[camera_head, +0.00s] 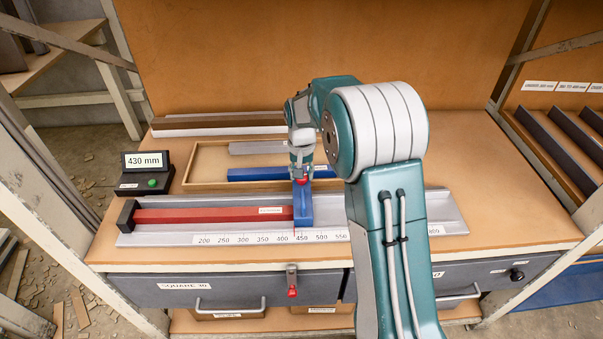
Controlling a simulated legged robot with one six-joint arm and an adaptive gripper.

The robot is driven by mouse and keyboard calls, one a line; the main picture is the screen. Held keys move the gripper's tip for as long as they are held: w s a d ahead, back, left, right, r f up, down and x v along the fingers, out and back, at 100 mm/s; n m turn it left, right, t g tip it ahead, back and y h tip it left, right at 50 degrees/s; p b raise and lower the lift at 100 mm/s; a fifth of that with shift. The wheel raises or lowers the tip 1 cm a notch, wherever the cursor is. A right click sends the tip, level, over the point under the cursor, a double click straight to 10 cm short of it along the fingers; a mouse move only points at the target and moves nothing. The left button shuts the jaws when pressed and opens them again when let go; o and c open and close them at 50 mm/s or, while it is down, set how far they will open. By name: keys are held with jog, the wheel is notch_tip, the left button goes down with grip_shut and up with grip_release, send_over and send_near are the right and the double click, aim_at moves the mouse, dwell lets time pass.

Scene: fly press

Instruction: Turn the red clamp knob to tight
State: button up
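A blue stop block (303,208) sits across the grey rail (160,239), its thin red pointer between the 400 and 450 marks. A small red part, seemingly the clamp knob (303,182), shows at the top of the block, directly below my gripper (301,175). The gripper points down at it and hides most of it. I cannot tell whether the fingers touch the knob or are closed on it, nor which way the knob is turned. A red bar (210,214) lies along the rail, its right end at the block.
A display (145,161) left of the rail reads 430 mm, with a green button below. A wooden tray (205,165) with grey and blue bars lies behind the rail. A red-tipped lever (292,282) hangs at the bench front.

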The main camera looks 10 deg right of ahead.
jog(key=shift+m, duration=1.1)
jog(key=o, duration=1.2)
jog(key=shift+a+f, duration=0.1)
jog(key=shift+c, duration=0.2)
notch_tip(320, 180, up, 12)
